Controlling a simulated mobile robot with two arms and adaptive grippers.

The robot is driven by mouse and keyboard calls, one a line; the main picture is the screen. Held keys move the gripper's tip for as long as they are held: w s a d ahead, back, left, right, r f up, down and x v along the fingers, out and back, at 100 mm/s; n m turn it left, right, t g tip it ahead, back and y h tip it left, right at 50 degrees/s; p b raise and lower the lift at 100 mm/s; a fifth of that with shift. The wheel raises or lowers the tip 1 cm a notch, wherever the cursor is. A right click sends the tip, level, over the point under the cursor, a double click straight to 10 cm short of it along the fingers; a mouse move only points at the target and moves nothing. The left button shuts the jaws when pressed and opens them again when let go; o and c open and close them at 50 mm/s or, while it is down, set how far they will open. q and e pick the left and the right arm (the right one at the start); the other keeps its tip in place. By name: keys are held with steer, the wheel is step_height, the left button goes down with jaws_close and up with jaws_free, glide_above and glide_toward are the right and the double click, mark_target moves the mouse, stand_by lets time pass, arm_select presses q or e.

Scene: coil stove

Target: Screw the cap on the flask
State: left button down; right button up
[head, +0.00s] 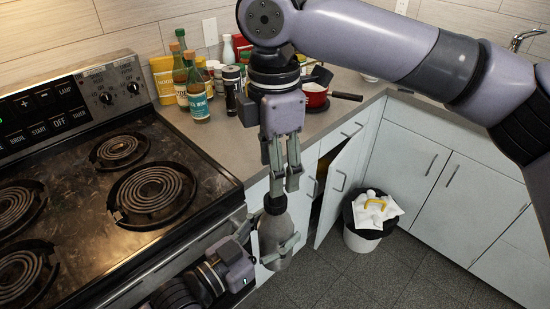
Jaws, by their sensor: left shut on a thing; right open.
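A grey flask (275,228) stands roughly upright in front of the stove's right edge, held in the air. A dark cap (275,204) sits at the flask's top; I cannot tell how tightly it is seated. My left gripper (268,243) comes from below left and is shut on the flask's body, with fingers on both sides. My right gripper (284,186) points down from above, open, with its fingertips just above or beside the cap. Whether they touch the cap is unclear.
A coil stove (80,200) fills the left. Bottles (196,88) and a red pot (315,95) stand on the counter (225,140). A cabinet door (342,185) hangs open behind the flask. A trash bin (362,238) stands on the floor at the right.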

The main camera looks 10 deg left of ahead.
glide_toward(276, 233)
steer(key=shift+w+a+f, duration=0.15)
steer(key=shift+w+f, duration=0.6)
steer(key=shift+w+a+f, duration=0.1)
steer(key=shift+w+f, duration=0.65)
steer(key=shift+c, duration=0.5)
jaws_close()
steer(key=shift+o, duration=1.2)
jaws_free()
